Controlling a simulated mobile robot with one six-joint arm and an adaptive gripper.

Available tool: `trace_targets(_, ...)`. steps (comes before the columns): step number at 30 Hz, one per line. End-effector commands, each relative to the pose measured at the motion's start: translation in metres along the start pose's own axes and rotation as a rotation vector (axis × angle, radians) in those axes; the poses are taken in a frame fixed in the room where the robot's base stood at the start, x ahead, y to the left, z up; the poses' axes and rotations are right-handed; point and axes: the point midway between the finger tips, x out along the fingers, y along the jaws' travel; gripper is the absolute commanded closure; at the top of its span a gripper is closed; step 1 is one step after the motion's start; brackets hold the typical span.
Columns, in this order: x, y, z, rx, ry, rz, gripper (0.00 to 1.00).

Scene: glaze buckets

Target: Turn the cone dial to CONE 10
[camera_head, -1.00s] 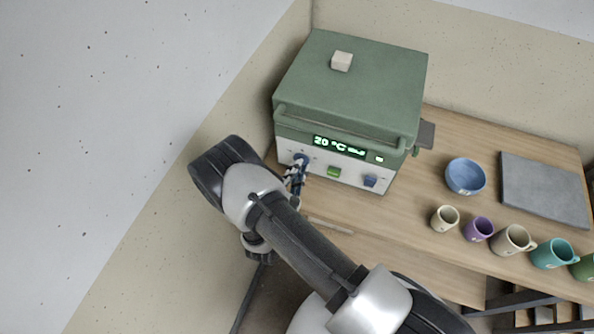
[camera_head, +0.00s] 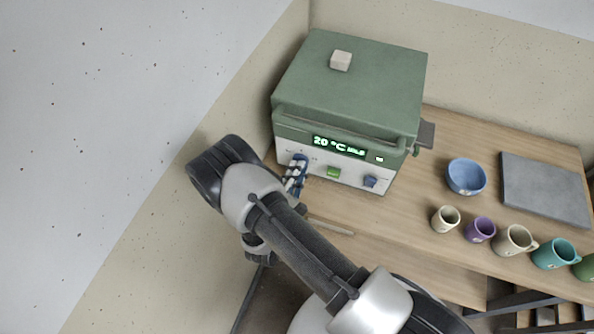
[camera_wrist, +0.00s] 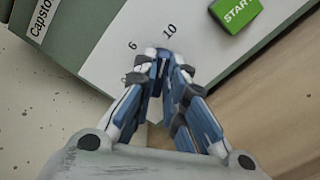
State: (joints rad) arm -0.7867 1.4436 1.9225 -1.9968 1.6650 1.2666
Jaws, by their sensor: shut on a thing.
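The green kiln (camera_head: 375,85) stands on the wooden bench with a pale control panel on its front. The cone dial, at the panel's left, is mostly hidden by my fingers. My gripper (camera_head: 298,168) is shut on it. In the wrist view my gripper (camera_wrist: 161,62) meets the panel with its fingertips close together. The printed 6 (camera_wrist: 132,45) and 10 (camera_wrist: 170,30) show just beyond the fingertips. I cannot tell exactly where the dial's pointer stands. The kiln display (camera_head: 339,146) reads 20 °C.
A green START button (camera_wrist: 236,13) is right of the dial, also in the head view (camera_head: 333,172). Farther right is a second blue knob (camera_head: 370,181). A blue bowl (camera_head: 466,176), a grey slab (camera_head: 545,188) and several mugs stand on the bench. A wall is close on the left.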

Motion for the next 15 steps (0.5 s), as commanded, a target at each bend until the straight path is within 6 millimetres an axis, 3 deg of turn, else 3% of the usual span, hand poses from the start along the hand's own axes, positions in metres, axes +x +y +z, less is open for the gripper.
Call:
trace_targets(3, 0.0, -0.0003, 0.0, 0.002, 0.0, -0.001, 1.0)
trace_targets(4, 0.0, -0.0003, 0.0, 0.002, 0.0, -0.001, 0.87)
trace_targets(12, 0.0, -0.0001, -0.0001, 0.001, 0.0, 0.0, 0.69)
trace_targets(15, 0.0, -0.0001, -0.0001, 0.0, 0.0, 0.0, 0.68)
